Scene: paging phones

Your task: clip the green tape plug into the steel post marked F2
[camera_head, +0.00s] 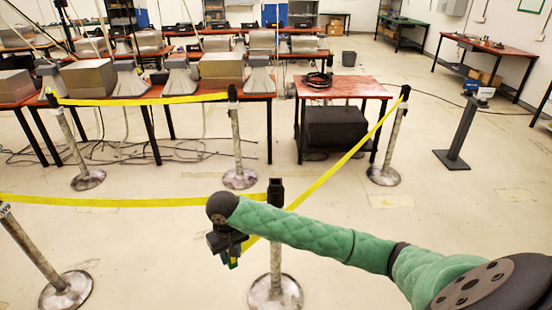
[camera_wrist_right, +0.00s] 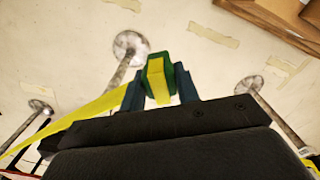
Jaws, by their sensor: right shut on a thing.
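My right gripper (camera_head: 230,258) hangs from the green padded arm in the head view, just left of the near middle steel post (camera_head: 275,250). It is shut on the green tape plug (camera_wrist_right: 155,82), which shows between the two fingers in the wrist view; a bit of green (camera_head: 234,263) shows below the gripper in the head view. Yellow tape (camera_head: 330,172) runs from the back right post (camera_head: 390,145) down to the gripper. The plug is in the air, apart from any post.
Other steel posts stand at the front left (camera_head: 38,255), back left (camera_head: 70,145) and back middle (camera_head: 236,145). A second yellow tape (camera_head: 120,201) spans the front at left. A red table (camera_head: 345,88) and a dark stand (camera_head: 460,130) are behind.

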